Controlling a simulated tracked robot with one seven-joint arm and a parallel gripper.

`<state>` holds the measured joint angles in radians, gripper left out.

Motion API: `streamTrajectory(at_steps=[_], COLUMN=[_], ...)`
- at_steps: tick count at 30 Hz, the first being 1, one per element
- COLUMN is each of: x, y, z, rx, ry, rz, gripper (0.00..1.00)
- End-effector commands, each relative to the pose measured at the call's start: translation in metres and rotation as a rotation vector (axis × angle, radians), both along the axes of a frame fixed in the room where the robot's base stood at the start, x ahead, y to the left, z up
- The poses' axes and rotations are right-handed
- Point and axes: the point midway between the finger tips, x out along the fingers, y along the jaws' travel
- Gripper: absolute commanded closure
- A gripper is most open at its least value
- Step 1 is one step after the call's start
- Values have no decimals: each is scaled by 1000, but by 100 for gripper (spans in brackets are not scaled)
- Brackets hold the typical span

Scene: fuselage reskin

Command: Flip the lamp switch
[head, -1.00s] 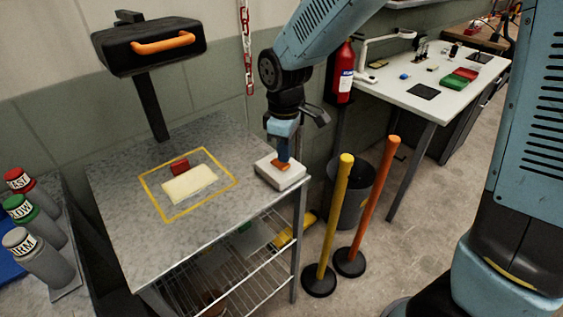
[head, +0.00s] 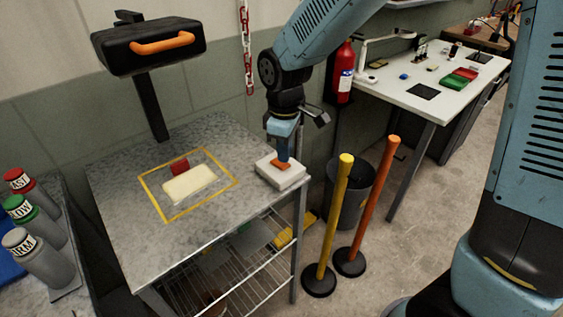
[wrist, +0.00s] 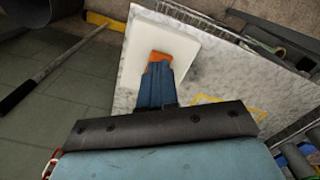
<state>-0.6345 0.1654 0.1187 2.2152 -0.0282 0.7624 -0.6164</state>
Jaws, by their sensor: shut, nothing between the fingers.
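The lamp switch is a white box (head: 291,178) with an orange rocker (head: 281,164), at the right edge of the grey stone-topped table (head: 225,140). My gripper (head: 283,160) is shut, points down, and its tip is at the orange rocker. In the wrist view the closed fingers (wrist: 157,80) reach over the white box (wrist: 165,35), with the orange rocker (wrist: 158,57) showing at their tip. The fingers hide part of the rocker, and I cannot tell how firmly they touch it. The black lamp (head: 148,48) with an orange handle stands on a post at the table's back.
A yellow-outlined square (head: 187,212) on the table holds a pale block (head: 189,184) and a red block (head: 180,166). Yellow (head: 334,220) and orange (head: 373,205) posts and a dark bin (head: 350,195) stand right of the table. Labelled bottles (head: 40,258) stand at left.

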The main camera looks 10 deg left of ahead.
Motion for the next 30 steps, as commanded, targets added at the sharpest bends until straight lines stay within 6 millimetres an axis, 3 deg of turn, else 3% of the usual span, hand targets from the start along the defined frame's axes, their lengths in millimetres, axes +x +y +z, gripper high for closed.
streamTrajectory(at_steps=[30], x=[0], y=[0], z=[-9], rx=[-1], ry=[0], rz=[0], gripper=[100])
